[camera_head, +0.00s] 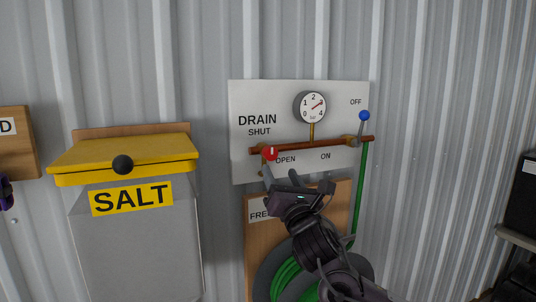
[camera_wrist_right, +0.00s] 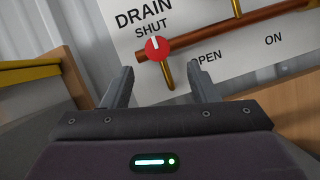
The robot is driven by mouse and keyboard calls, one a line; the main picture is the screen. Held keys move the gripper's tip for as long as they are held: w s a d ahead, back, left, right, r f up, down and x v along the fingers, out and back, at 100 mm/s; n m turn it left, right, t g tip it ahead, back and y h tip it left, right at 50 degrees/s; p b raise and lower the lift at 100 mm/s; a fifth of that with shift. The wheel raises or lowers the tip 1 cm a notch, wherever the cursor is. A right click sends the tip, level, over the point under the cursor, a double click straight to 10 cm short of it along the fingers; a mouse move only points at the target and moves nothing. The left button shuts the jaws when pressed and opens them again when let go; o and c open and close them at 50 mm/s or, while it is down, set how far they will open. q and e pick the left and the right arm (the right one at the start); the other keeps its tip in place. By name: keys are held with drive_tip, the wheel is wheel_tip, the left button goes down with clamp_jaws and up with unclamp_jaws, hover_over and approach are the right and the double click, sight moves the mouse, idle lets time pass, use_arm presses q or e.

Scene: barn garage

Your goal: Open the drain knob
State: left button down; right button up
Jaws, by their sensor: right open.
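The drain knob (camera_head: 270,153) is a round red knob with a white mark, at the left end of a copper pipe (camera_head: 310,145) on a white panel. In the right wrist view the knob (camera_wrist_right: 158,49) shows its white mark pointing up, toward the word SHUT. OPEN is printed to the right of the knob. My right gripper (camera_head: 281,174) is open and empty, just below the knob. In the right wrist view its fingers (camera_wrist_right: 159,77) are spread, with the knob ahead between their tips, apparently not touched. My left gripper is not in view.
A pressure gauge (camera_head: 311,106) sits above the pipe. A blue-knobbed lever (camera_head: 364,116) stands at the pipe's right end, by a green hose (camera_head: 361,190). A yellow-lidded salt bin (camera_head: 126,158) stands to the left. A wooden board (camera_head: 256,233) is below the panel.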

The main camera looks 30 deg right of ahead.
sight(272, 154)
drive_tip(key=w+r+p, duration=0.3)
drive_tip(key=shift+w+d+r, duration=0.1)
drive_tip(key=shift+w+d, duration=0.1)
drive_tip(key=shift+w+d+p, duration=0.15)
drive_tip(key=shift+w+p, duration=0.5)
drive_tip(key=shift+w, duration=0.55)
drive_tip(key=c, duration=1)
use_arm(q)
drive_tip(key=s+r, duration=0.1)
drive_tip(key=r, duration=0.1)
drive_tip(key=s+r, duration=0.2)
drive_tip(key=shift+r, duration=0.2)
use_arm(e)
drive_tip(key=shift+o, duration=0.2)
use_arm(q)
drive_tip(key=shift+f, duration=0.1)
